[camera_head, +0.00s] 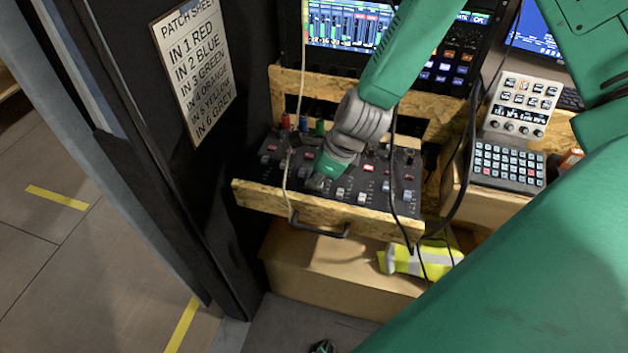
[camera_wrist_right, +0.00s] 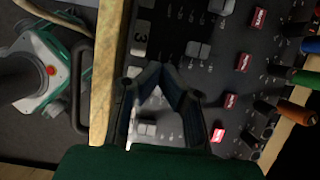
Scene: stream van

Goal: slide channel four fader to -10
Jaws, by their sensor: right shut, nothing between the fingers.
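The mixer (camera_head: 375,170) has a dark panel with fader caps and red lit mute buttons. My right gripper (camera_head: 318,178) is over its front part in the head view. In the right wrist view the gripper (camera_wrist_right: 160,72) is shut and empty, its fingers meeting in a point. The channel three cap (camera_wrist_right: 198,50) sits farther back. The scale marks are unreadable. My left gripper is not in view.
A wooden front board (camera_head: 320,213) with a black handle edges the mixer. Coloured plugs (camera_head: 303,123) stand along its back. Loose cables hang over it. A button pad (camera_head: 508,167) is at right, and a yellow-and-grey cloth (camera_head: 420,262) lies below.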

